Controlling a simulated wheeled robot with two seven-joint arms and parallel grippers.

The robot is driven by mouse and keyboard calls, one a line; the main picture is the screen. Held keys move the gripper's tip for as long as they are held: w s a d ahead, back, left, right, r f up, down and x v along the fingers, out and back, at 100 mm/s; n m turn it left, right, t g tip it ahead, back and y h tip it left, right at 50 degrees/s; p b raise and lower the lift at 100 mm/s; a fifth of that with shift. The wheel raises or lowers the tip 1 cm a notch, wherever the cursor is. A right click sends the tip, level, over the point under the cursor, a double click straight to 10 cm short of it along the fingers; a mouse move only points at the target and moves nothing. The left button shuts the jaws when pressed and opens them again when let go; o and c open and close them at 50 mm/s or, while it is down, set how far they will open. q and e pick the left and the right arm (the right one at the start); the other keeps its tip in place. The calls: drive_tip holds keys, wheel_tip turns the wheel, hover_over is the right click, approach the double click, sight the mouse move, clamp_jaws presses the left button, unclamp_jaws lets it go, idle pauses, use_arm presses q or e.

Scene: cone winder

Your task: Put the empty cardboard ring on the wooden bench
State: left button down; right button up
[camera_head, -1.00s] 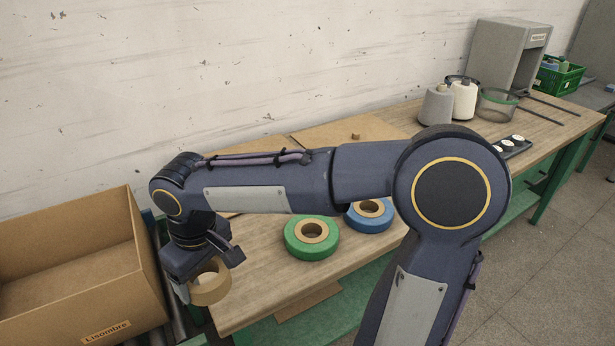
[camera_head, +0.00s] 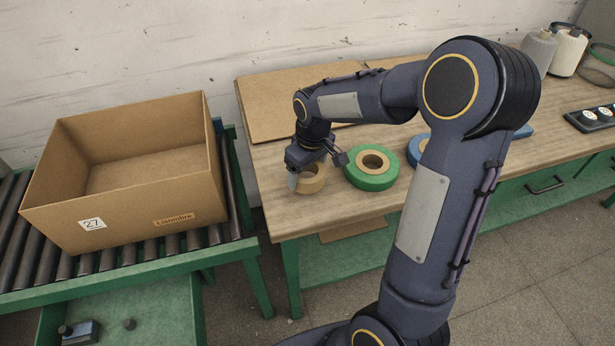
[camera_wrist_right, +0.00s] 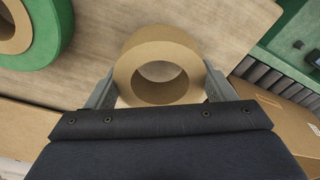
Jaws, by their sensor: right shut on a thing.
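The empty cardboard ring (camera_head: 313,181) is a plain brown hoop at the left end of the wooden bench (camera_head: 290,216). My right gripper (camera_head: 309,178) is shut on it. In the right wrist view the ring (camera_wrist_right: 137,53) sits between the two fingers (camera_wrist_right: 160,88), with its open hole showing. The ring is over the bench top; whether it touches the wood I cannot tell. My left gripper is in no view.
An open cardboard box (camera_head: 130,207) stands on the roller conveyor (camera_head: 215,236) to the left. Cardboard sheets (camera_head: 262,112) lie along the wall. The bench's front left is clear.

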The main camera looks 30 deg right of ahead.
drive_tip(key=shift+d+f, duration=0.1)
drive_tip(key=shift+f, duration=1.45)
drive_tip(key=shift+f, duration=0.2)
drive_tip(key=o, duration=1)
